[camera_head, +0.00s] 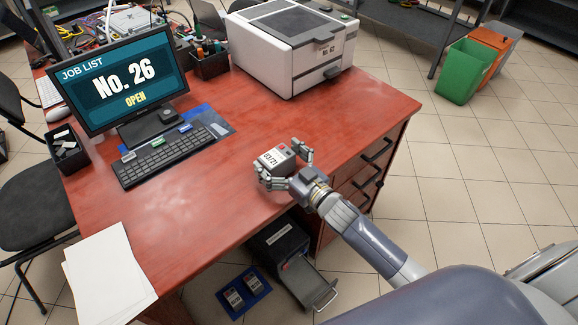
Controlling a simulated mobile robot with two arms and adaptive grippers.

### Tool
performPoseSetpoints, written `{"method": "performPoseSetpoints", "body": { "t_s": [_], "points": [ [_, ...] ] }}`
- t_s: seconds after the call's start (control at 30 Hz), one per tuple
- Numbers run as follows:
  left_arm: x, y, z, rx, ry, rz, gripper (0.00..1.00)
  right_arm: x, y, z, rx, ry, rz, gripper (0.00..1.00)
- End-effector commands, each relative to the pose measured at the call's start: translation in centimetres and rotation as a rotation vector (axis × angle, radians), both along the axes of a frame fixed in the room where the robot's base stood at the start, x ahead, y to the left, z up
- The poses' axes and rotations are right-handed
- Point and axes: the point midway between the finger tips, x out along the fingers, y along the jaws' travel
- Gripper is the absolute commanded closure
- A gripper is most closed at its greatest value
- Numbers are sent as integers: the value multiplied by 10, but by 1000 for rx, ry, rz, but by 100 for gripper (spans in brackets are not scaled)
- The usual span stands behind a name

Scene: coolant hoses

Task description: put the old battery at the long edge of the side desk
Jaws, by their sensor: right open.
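A small grey battery-like block (275,160) with a white label reading "03/21" and a reddish mark at its end is at the top of the red desk (190,215), near the front long edge. It appears to rest on the desk. My right gripper (282,157) reaches in over that edge from the lower right. Its jaws are open, with one finger on each side of the block; whether they touch it I cannot tell. My left gripper is not in view.
A keyboard (165,158), a monitor (122,80) and a white printer (292,45) stand farther back. White papers (108,275) lie at the left. Below the desk are a dark box with an open drawer (308,285) and a blue tray (262,291) holding two small blocks.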

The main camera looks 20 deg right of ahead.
Motion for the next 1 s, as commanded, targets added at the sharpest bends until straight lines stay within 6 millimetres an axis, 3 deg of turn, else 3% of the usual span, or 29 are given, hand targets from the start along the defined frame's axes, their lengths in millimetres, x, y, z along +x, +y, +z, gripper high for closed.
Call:
{"method": "performPoseSetpoints", "body": {
  "t_s": [0.4, 0.6, 1.0],
  "points": [
    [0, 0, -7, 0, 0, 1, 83, -73, -26, -4, -2, 6, 0, 5],
    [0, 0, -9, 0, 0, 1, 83, -99, -36, -3, 0, 4, 0, 5],
    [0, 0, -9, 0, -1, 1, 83, -110, -40, -1, -2, 2, -1, 5]
  ]
}}
